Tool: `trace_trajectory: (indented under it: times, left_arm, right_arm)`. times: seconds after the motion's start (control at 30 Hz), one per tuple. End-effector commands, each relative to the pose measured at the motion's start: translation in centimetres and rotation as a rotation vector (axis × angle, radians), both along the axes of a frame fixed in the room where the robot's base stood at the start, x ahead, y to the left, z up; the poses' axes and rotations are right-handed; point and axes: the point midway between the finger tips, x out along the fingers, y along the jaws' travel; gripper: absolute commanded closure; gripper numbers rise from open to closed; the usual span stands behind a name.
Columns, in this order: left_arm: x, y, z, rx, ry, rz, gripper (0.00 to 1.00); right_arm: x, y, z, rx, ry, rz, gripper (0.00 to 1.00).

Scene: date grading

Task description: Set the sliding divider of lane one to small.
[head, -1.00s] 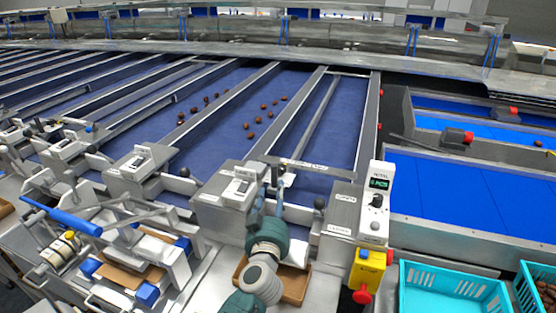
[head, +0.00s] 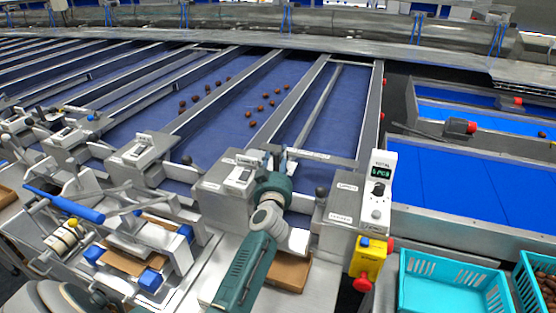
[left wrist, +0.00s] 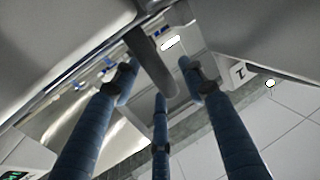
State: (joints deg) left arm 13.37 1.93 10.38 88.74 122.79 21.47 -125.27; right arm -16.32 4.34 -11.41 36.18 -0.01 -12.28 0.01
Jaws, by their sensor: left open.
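The sliding divider (head: 323,106) is a long grey bar lying lengthwise in the rightmost blue lane. Its near end lies by a labelled crossbar (head: 312,155), whose small print I cannot read. My left gripper (head: 280,160) is over the front of this lane, at the left end of the crossbar. In the left wrist view its three blue fingers (left wrist: 158,95) are apart, and a dark grey rounded bar (left wrist: 152,65) shows between them. I cannot tell whether a finger touches it. The gripper and arm hide part of the lane front. My right gripper is not in view.
A grey box (head: 228,185) stands left of my wrist, and a white control panel (head: 380,190) with a dial stands right. A black knob (head: 319,191) is close by. A yellow box with a red button (head: 368,262) and a turquoise crate (head: 452,285) are at lower right.

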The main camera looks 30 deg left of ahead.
Motion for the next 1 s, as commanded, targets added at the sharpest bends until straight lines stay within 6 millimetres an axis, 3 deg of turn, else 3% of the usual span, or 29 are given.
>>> trace_trajectory:
  times: [0.2, 0.43, 0.63, 0.8, 1.0]
  left_arm:
    - [0.0, 0.0, 0.0, 0.000, 0.001, 0.000, 0.57]
    - [0.0, 0.0, 0.0, 0.000, 0.000, 0.000, 1.00]
    - [0.1, -0.3, 0.0, 0.000, 0.001, -0.001, 1.00]
    - [0.7, -2.9, 0.0, -0.002, 0.005, -0.004, 1.00]
    - [0.9, -4.1, -0.1, 0.000, 0.001, -0.003, 1.00]
  right_arm:
    - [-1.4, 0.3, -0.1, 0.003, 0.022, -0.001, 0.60]
    - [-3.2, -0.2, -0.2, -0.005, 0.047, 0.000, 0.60]
    - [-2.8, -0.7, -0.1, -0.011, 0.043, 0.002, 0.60]
    - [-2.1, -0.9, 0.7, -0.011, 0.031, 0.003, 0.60]
    - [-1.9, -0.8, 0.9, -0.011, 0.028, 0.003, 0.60]
